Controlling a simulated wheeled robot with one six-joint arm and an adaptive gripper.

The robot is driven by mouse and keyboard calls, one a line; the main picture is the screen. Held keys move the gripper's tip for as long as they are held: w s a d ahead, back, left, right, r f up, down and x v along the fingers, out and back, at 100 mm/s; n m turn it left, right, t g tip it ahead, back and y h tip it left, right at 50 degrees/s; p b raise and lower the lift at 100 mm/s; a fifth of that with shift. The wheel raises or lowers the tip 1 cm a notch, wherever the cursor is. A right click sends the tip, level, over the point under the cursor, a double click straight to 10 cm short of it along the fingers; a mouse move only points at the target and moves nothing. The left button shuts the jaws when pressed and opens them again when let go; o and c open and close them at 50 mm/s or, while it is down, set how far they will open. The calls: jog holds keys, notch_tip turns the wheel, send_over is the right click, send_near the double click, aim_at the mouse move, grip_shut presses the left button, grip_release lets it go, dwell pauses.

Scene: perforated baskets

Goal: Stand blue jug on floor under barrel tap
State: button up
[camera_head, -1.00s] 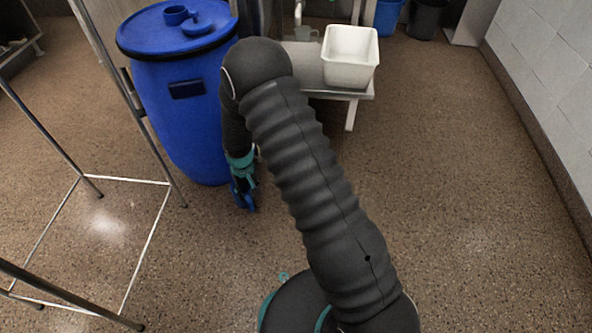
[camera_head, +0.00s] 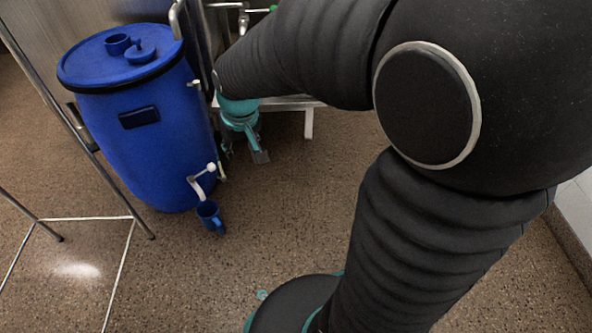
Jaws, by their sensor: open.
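The blue jug (camera_head: 209,215) stands upright on the floor, just below the white tap (camera_head: 201,180) near the bottom of the blue barrel (camera_head: 150,150). The tap's spout points down over the jug's mouth. My gripper (camera_head: 243,158) is open and empty. It hangs to the upper right of the jug in the picture, clear of both jug and tap. Part of it is hidden behind its own wrist.
A metal rack (camera_head: 123,255) with thin legs stands at the left. A low metal table (camera_head: 309,122) is behind my gripper, mostly hidden by my arm. The speckled floor (camera_head: 270,225) right of the jug is clear.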

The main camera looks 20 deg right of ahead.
jog(key=s+d+r+t, duration=0.1)
jog(key=s+r, duration=0.3)
jog(key=s, duration=0.5)
jog(key=s+d+r+m+t, duration=0.1)
jog(key=s+d+r, duration=0.3)
jog(key=s, duration=0.5)
jog(key=shift+d+m, duration=0.15)
jog(key=shift+m, duration=0.15)
